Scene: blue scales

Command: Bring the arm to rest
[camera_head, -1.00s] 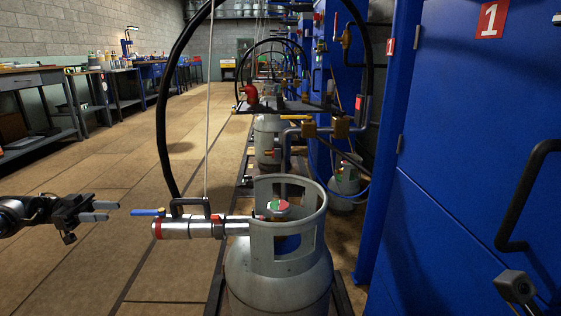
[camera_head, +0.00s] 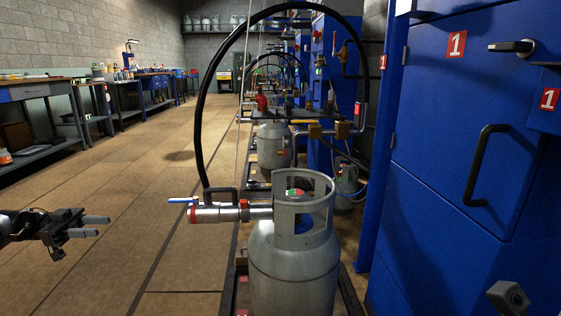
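My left gripper (camera_head: 90,226) comes in from the left edge. Its two pale fingers are apart with nothing between them. It hangs in the air over the floor, left of the silver connector (camera_head: 216,214) with the blue lever (camera_head: 182,200), and does not touch it. The connector is joined to the valve side of the grey gas cylinder (camera_head: 292,262) and carries a black hose (camera_head: 203,110). The cylinder stands upright on the scale. My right gripper does not show; a grey part at the lower right seems to be mine.
Blue cabinets (camera_head: 425,180) marked 1, with a black handle (camera_head: 485,165), close off the right side. More cylinders (camera_head: 272,146) stand in a row behind. Workbenches (camera_head: 40,92) line the left wall. The floor (camera_head: 130,190) left of the cylinders is clear.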

